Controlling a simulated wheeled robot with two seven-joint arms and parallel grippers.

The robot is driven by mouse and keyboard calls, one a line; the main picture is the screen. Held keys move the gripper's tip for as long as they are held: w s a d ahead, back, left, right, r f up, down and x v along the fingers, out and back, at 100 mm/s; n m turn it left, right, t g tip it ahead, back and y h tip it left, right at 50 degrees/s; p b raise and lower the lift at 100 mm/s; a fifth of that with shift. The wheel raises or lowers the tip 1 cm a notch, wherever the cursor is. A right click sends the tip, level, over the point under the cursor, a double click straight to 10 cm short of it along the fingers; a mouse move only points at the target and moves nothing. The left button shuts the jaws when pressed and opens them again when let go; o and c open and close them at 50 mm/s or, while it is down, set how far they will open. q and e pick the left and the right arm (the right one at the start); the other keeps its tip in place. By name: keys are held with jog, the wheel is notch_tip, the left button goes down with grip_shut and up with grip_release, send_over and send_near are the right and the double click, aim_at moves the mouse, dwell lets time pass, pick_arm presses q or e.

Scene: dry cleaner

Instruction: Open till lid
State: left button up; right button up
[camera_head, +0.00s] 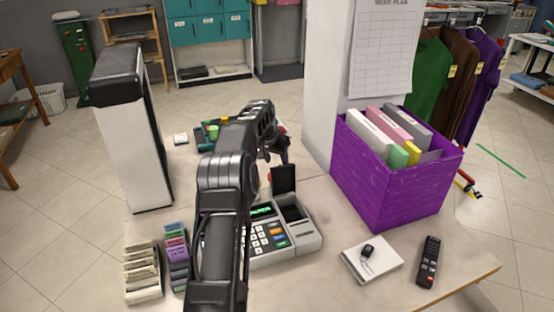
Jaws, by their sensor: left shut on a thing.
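The till (276,242) stands on the table, a grey machine with a keypad, coloured keys and a small green display. Its dark lid (284,181) stands raised, about upright, at the rear of an open compartment on the till's right side. My left arm reaches in from the bottom and covers the left part of the till. My left gripper (279,159) is at the top edge of the lid and shut on it; the exact contact of the fingertips is hard to see. My right gripper is not in view.
A purple box (385,187) of files stands right of the till, beside a white pillar (327,90). A white pad (371,262) with a key fob and a remote (429,262) lie at front right. A tall white device (133,140) and card racks (143,272) stand left.

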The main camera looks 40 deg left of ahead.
pick_arm(q)
jog(key=shift+s+a+f, duration=0.1)
jog(key=shift+s+f, duration=0.4)
jog(key=shift+f, duration=0.35)
jog(key=shift+r+b, duration=0.4)
jog(key=shift+r, duration=0.05)
jog(key=w+b+v, duration=0.1)
jog(key=v, duration=0.7)
jog(key=shift+r+b, duration=0.3)
jog(key=shift+b, duration=0.05)
jog(key=shift+d, duration=0.25)
